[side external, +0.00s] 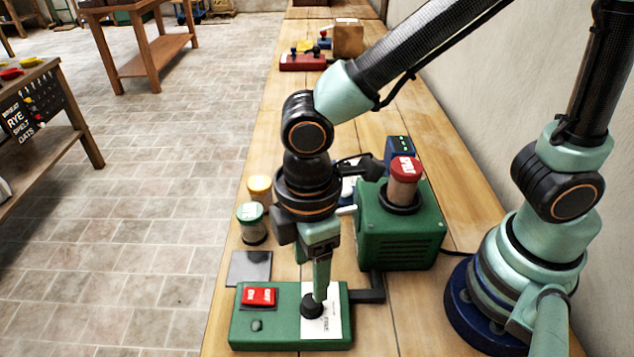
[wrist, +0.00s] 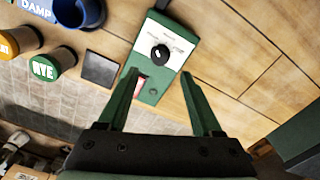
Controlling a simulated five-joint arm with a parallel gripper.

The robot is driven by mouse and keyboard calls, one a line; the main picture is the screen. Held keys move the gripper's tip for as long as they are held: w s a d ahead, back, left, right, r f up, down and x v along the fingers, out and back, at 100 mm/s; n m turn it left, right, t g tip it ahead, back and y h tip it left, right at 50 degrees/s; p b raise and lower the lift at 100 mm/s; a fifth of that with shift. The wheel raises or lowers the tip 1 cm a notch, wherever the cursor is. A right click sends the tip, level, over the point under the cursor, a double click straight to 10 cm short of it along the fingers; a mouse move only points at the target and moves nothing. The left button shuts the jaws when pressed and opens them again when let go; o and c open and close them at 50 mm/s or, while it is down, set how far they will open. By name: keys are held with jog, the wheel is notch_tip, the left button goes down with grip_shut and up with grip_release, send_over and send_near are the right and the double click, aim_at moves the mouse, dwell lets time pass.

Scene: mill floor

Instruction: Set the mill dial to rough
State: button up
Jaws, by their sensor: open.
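The mill dial is a round black knob (side external: 310,308) on a white scale card (side external: 329,322) on a green control box (side external: 278,327). In the wrist view the knob (wrist: 160,54) has a small white mark, but the card's lettering is too small to read, so its setting is unclear. My gripper (side external: 320,297) points down over the box, its fingertips close to the knob. In the wrist view my gripper (wrist: 159,73) is open and empty, with the knob just beyond and between the tips. I cannot tell whether a finger touches it.
A red rocker switch (side external: 259,297) sits left of the dial. A green mill (side external: 399,232) with a red-capped jar (side external: 405,178) stands behind. A green-lidded jar (side external: 252,224), a yellow-lidded jar (side external: 260,189) and a dark plate (side external: 249,268) are at the left bench edge.

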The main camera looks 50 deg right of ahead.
notch_tip(320, 180, up, 5)
jog(key=shift+f, duration=0.1)
dwell(0.3)
jog(key=w+d+r+m+t, duration=0.2)
jog(key=d+m, duration=0.2)
jog(key=d, duration=0.3)
jog(key=w+d+r+m+t, duration=0.1)
jog(key=w+d+r+m, duration=0.1)
jog(key=d+m, duration=0.3)
jog(key=w+d+r+m+t, duration=0.2)
jog(key=d+r+m, duration=0.1)
jog(key=d, duration=0.8)
jog(key=shift+w+r+m+t, duration=0.3)
jog(key=shift+w+r+m, duration=0.1)
jog(key=shift+m, duration=0.4)
